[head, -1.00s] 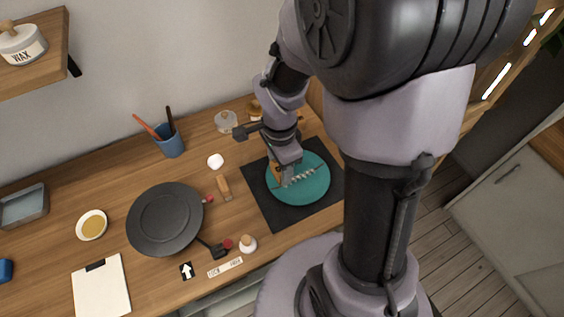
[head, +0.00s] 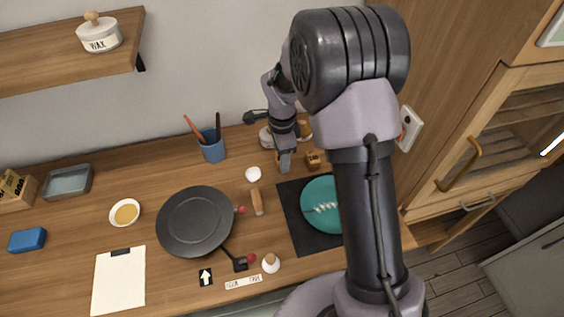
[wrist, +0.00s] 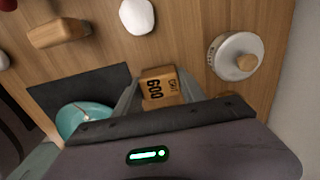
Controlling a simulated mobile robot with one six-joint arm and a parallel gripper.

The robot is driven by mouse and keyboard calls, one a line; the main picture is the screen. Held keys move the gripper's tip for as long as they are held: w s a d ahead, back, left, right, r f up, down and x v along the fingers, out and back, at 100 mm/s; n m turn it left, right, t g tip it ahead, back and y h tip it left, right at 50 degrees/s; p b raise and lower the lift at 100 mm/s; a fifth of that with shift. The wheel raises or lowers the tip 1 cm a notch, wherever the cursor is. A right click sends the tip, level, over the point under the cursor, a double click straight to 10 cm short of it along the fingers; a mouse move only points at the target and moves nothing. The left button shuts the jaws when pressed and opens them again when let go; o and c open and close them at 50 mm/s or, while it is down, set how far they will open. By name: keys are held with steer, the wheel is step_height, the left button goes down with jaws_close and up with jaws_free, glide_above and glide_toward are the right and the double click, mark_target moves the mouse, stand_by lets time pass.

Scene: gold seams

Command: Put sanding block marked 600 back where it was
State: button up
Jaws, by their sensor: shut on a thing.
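The sanding block marked 600 (wrist: 158,88) is orange-brown with dark print. In the wrist view it sits between the fingers of my gripper (wrist: 157,94), which is shut on it. In the head view my gripper (head: 284,168) points down over the wooden worktop, behind the black mat (head: 297,220). The fingers hide the held block there, and I cannot tell whether it touches the worktop. Another orange-brown block (head: 313,160) stands just right of my gripper; its marking is unreadable.
A teal plate (head: 318,190) lies on the mat. A white rounded object (head: 253,173) and a wooden-handled tool (head: 257,200) are left of my gripper. A white lidded jar (wrist: 238,56) stands close behind. A blue cup (head: 213,148) and dark pan (head: 194,222) are farther left.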

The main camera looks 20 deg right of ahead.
steer(key=shift+f, duration=0.9)
steer(key=shift+r, duration=0.2)
steer(key=shift+f, duration=0.15)
steer(key=o, duration=1.3)
